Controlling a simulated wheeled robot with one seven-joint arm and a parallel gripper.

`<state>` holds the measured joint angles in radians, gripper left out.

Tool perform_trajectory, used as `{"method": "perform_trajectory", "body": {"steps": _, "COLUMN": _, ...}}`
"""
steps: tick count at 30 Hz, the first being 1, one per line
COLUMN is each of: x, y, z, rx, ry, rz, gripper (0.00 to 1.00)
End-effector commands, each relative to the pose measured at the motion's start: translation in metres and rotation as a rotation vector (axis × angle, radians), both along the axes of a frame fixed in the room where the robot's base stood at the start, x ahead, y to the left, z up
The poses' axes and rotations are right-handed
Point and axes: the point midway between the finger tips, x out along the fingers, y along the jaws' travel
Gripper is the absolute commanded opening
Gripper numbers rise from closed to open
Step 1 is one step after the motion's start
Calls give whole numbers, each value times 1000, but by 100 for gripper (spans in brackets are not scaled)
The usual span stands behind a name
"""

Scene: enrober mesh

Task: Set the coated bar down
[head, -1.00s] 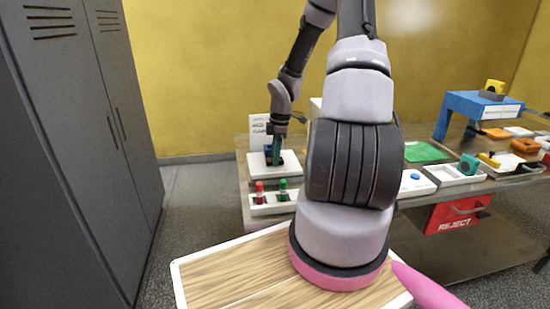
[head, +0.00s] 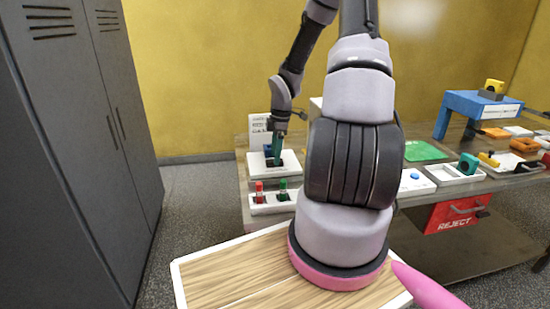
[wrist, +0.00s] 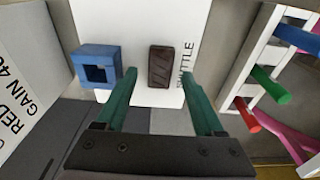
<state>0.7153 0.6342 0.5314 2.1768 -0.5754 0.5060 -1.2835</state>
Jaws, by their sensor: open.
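The coated bar (wrist: 160,67) is a dark brown ridged block lying on a white plate (wrist: 183,20) with lettering that ends in "TTLE". My gripper (wrist: 158,76) is open, with one green finger on each side of the bar and a visible gap on both sides. In the head view my gripper (head: 276,150) points down over the white plate (head: 258,172) at the table's left end. The bar is hard to make out there, partly behind the fingers.
A blue square block with a hole (wrist: 97,67) sits just left of the left finger. A white rack (head: 272,208) with red and green pegs stands in front of the plate. A lettered sign (wrist: 22,95) is at the left. The red REJECT bin (head: 455,215) is farther right.

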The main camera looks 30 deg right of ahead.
Motion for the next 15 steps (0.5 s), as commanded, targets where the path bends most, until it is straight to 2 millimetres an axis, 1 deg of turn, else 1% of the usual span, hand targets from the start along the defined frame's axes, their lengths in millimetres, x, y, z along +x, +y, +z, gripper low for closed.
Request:
{"method": "perform_trajectory", "body": {"steps": 3, "x": 0, "y": -5, "z": 26, "rx": -3, "ry": -5, "rz": -4, "gripper": 70}}
{"method": "perform_trajectory", "body": {"steps": 9, "x": -2, "y": -10, "z": 69, "rx": -3, "ry": -4, "rz": -3, "gripper": 70}}
{"method": "perform_trajectory", "body": {"steps": 12, "x": -3, "y": -11, "z": 85, "rx": -2, "ry": -3, "rz": -3, "gripper": 70}}
{"method": "perform_trajectory", "body": {"steps": 15, "x": -3, "y": -12, "z": 96, "rx": -2, "ry": -3, "rz": 0, "gripper": 70}}
